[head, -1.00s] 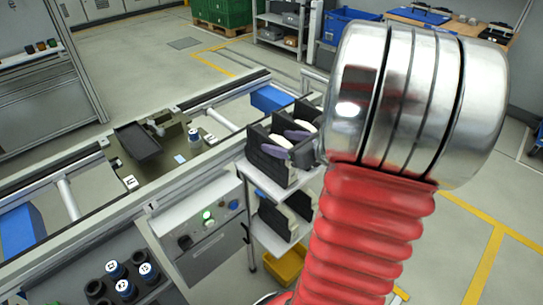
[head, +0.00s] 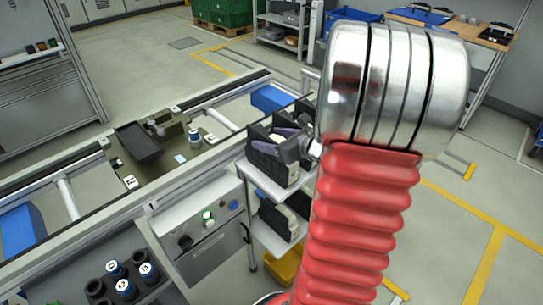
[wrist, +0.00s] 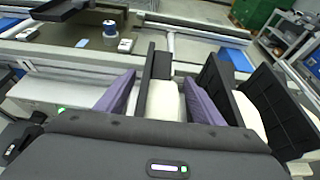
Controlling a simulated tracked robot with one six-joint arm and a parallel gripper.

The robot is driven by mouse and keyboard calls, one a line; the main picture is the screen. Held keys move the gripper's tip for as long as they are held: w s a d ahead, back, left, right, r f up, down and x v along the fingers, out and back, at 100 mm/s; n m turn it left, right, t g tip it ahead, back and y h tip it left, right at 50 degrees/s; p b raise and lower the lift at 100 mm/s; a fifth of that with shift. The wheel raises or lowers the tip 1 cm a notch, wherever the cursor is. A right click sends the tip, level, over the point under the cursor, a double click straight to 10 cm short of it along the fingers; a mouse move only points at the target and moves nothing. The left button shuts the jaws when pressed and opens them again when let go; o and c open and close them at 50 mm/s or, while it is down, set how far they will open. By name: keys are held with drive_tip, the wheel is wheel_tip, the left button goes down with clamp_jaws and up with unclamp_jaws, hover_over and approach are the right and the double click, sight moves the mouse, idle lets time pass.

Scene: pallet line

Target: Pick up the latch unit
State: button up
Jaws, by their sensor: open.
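My gripper (wrist: 160,95) is open in the wrist view, with one purple finger on each side of a pale, rounded piece (wrist: 165,101). This piece sits in a black bin (wrist: 150,62) and is probably the latch unit; its lower part is hidden. I cannot tell whether the fingers touch it. In the head view my gripper (head: 278,141) is at the black bins on top of a small rack, and the piece between the fingers is mostly hidden there.
A second black bin (wrist: 218,85) with a pale piece stands to the right. A conveyor (head: 215,150) carries an olive pallet (head: 180,152) with a black tray (head: 138,142). A grey control box (head: 205,228) stands beside the rack. A holder with dark cups (head: 120,285) is at lower left.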

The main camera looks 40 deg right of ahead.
drive_tip(key=shift+c, duration=0.3)
clamp_jaws()
idle(0.4)
